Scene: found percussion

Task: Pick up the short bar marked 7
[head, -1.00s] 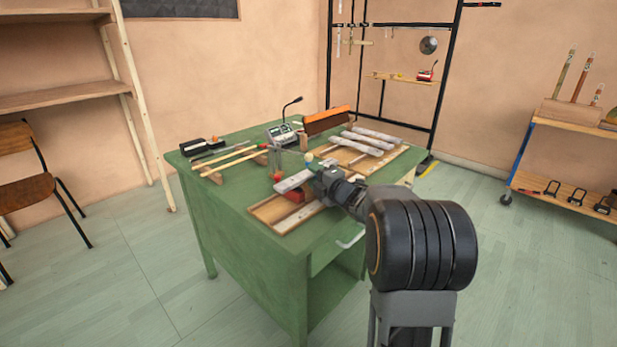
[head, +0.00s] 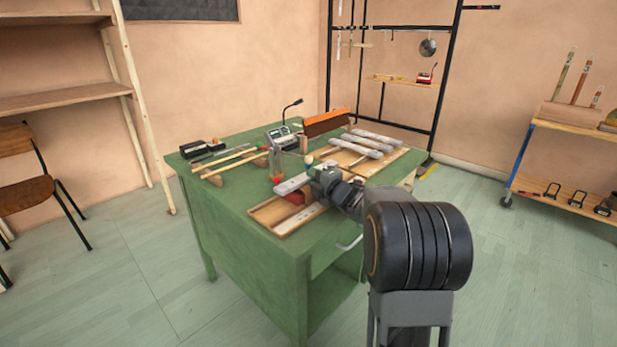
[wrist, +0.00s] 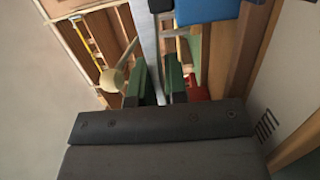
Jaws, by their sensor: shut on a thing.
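My gripper (head: 314,174) is over the wooden frame on the green table. It is shut on a short grey metal bar (head: 292,184). In the wrist view the bar (wrist: 149,35) runs up the picture from between the dark green finger pads (wrist: 160,80). No number on it is readable. I cannot tell whether the bar is clear of its supports. The far end of the bar sticks out left of the gripper, above a red block (head: 295,197).
A mallet with a pale head (wrist: 112,79) is close left of the fingers. A device with a microphone (head: 281,137), sticks (head: 232,160) and an orange-topped box (head: 327,122) stand farther back.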

